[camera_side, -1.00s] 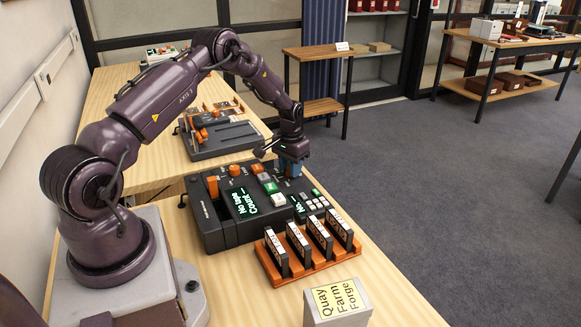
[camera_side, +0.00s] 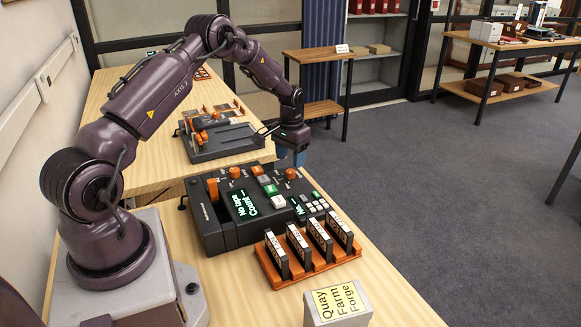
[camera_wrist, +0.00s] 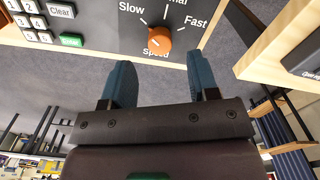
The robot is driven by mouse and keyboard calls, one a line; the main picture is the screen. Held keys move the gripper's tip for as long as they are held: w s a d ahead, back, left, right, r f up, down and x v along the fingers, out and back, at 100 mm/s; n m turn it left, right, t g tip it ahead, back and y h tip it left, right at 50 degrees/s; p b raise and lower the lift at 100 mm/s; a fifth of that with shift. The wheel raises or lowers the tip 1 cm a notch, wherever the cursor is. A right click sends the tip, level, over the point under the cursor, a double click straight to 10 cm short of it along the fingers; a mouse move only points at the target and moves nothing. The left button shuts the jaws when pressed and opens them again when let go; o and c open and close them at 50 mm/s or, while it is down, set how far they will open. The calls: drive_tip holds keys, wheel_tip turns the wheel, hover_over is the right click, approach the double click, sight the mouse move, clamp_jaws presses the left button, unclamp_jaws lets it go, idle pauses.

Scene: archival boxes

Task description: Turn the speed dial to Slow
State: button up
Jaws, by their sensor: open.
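The speed dial, an orange knob (camera_wrist: 159,40), sits on the dark console panel, with Slow at its upper left, a partly cut-off label above and Fast at its upper right. A small pale mark shows on the knob's left part; I cannot tell for sure which label it points at. The dial also shows in the side view (camera_side: 291,174), at the console's far right. My gripper (camera_side: 292,160) hangs near the dial, apart from it. Its blue fingers are spread and empty in the wrist view (camera_wrist: 168,82).
The console (camera_side: 222,228) also carries an orange knob (camera_side: 234,172), an orange lever (camera_side: 212,187), coloured buttons and lit displays. An orange rack (camera_side: 312,262) of cartridges stands in front. A lettered box (camera_side: 338,303) is nearby. Another dark device (camera_side: 215,146) stands behind.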

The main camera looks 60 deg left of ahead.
sight(290, 171)
wheel_tip(290, 171, up, 9)
drive_tip(key=shift+f, duration=0.15)
drive_tip(key=shift+f, duration=0.1)
